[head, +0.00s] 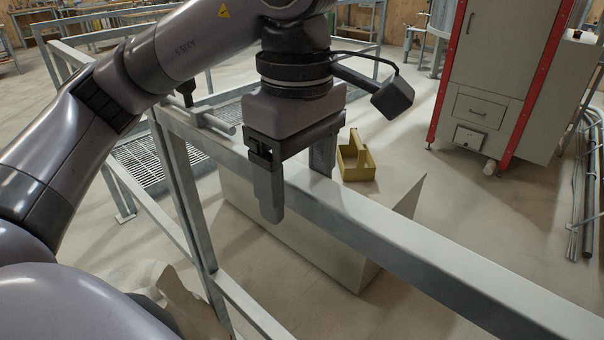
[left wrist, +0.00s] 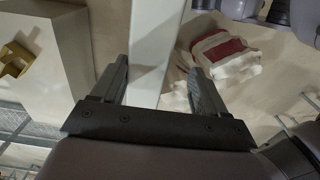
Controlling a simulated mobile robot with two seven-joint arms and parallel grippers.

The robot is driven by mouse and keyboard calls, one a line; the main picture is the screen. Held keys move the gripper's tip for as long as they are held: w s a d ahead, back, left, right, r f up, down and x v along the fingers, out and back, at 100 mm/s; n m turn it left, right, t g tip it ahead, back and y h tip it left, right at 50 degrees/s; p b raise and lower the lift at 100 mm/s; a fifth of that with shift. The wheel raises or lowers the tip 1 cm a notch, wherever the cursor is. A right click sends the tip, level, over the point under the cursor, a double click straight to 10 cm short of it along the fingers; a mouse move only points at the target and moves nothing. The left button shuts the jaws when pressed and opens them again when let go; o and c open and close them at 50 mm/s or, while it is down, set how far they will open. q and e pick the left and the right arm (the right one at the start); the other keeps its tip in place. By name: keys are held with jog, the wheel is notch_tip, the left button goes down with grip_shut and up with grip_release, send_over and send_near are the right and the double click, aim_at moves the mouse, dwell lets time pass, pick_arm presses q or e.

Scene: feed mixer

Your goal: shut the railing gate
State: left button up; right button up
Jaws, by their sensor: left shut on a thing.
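The railing gate (head: 400,240) is a grey metal frame with a flat top rail that runs from a post at the left to the lower right in the head view. My left gripper (head: 297,178) points down and is shut on this top rail, one finger on each side. In the left wrist view the rail (left wrist: 156,40) passes between the two fingers of the left gripper (left wrist: 158,72). A lower bar (head: 250,310) shows beneath. The far right end of the gate runs out of the head view. My right gripper is not in view.
A pale box (head: 300,235) with a yellow caddy (head: 357,162) on it stands just behind the rail. A red-and-white sack (left wrist: 222,52) lies on the floor on the other side. Grating platform (head: 150,160) is at left, a grey cabinet with red edges (head: 497,75) at back right.

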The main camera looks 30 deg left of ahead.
pick_arm(q)
jog(key=shift+r, duration=0.15)
dwell(0.3)
jog(key=shift+r+p, duration=1.15)
jog(key=shift+r, duration=2.3)
